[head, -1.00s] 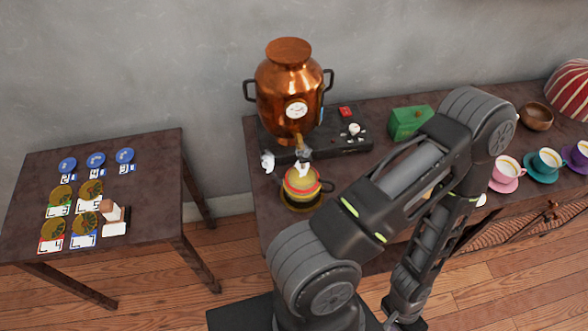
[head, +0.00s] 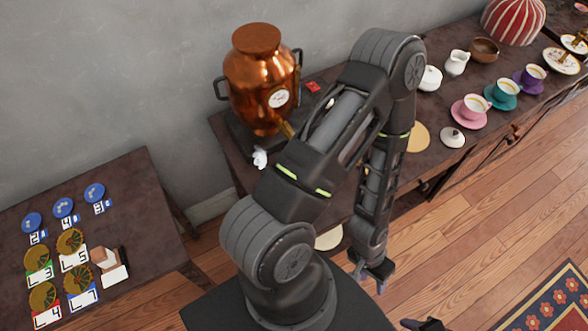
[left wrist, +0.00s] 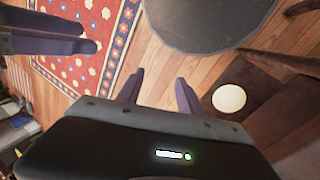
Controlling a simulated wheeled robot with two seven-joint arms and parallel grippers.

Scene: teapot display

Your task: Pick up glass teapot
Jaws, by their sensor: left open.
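I cannot make out a glass teapot for certain in any current view. The spot in front of the copper urn (head: 262,85), where a yellow-and-red banded pot showed earlier, is now hidden behind my left arm. My left gripper (head: 372,274) hangs over the floor by the dark table's front edge. In the left wrist view its two fingers (left wrist: 158,90) are apart with nothing between them. Part of my right gripper (head: 425,325) shows at the bottom edge. Its fingers also show at the left of the left wrist view (left wrist: 60,40), but their gap is unclear.
The long dark table (head: 430,105) holds a pink cup (head: 472,106), a teal cup (head: 503,93), a white pitcher (head: 456,62) and a wooden bowl (head: 485,49). Open wooden floor (head: 470,235) lies in front.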

